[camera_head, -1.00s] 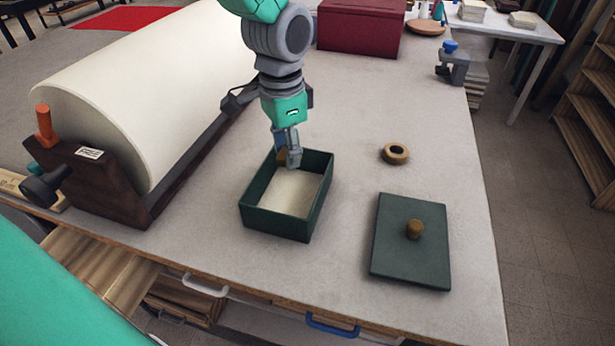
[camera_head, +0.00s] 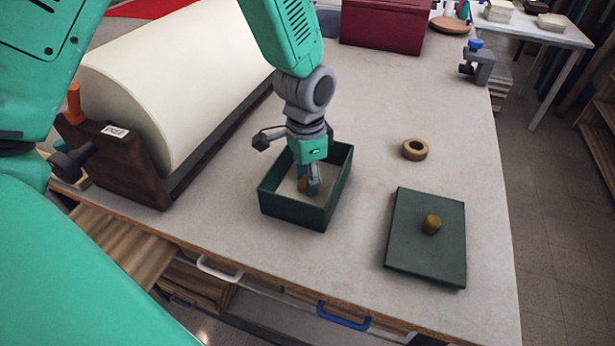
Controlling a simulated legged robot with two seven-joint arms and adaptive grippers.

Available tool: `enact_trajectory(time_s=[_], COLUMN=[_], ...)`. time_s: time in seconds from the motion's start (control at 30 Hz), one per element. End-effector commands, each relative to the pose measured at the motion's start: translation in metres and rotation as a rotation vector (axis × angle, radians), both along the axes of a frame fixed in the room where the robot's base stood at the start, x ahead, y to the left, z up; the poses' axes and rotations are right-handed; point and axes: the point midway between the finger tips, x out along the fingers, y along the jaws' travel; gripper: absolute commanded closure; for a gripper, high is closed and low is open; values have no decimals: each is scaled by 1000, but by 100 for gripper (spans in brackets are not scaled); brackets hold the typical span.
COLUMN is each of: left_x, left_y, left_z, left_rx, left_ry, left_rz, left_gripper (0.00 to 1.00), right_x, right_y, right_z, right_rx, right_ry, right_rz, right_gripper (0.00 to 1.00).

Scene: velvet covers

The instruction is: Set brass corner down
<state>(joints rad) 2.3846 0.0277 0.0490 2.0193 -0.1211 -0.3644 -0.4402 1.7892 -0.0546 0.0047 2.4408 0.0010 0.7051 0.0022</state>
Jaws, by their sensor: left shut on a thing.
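My left gripper (camera_head: 309,187) reaches down into the open dark green box (camera_head: 292,212) on the table. It is shut on the brass corner (camera_head: 302,183), a small brownish-gold piece that shows only partly between and beside the fingers. The gripper hides much of the piece, and I cannot tell whether it touches the pale floor of the box. My right gripper does not show.
A dark green lid (camera_head: 427,250) with a brass knob lies right of the box. A brass ring (camera_head: 414,149) lies behind the lid. A large cream roll (camera_head: 175,80) in a dark wooden stand is at left. A red box (camera_head: 385,25) stands behind. Table between them is clear.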

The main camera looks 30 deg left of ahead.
Motion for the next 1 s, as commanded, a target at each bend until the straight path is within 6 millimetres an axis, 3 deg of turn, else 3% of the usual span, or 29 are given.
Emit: enact_trajectory(time_s=[0.07,0.1,0.13,0.4,0.53,1.0], left_x=[0,0,0,0,1,1], left_y=[0,0,0,0,0,1], left_z=[-3,-2,-2,-1,10,102], left_rx=[0,0,0,0,-1,-1], left_ry=[1,1,1,1,-1,-2], left_rz=[0,0,0,0,0,1], left_gripper=[86,54,47,47,47,47], right_x=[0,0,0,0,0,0], right_y=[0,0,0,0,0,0], right_z=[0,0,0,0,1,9], right_rx=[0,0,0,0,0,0], right_ry=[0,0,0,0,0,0], right_rz=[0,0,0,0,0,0], right_gripper=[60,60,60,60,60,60])
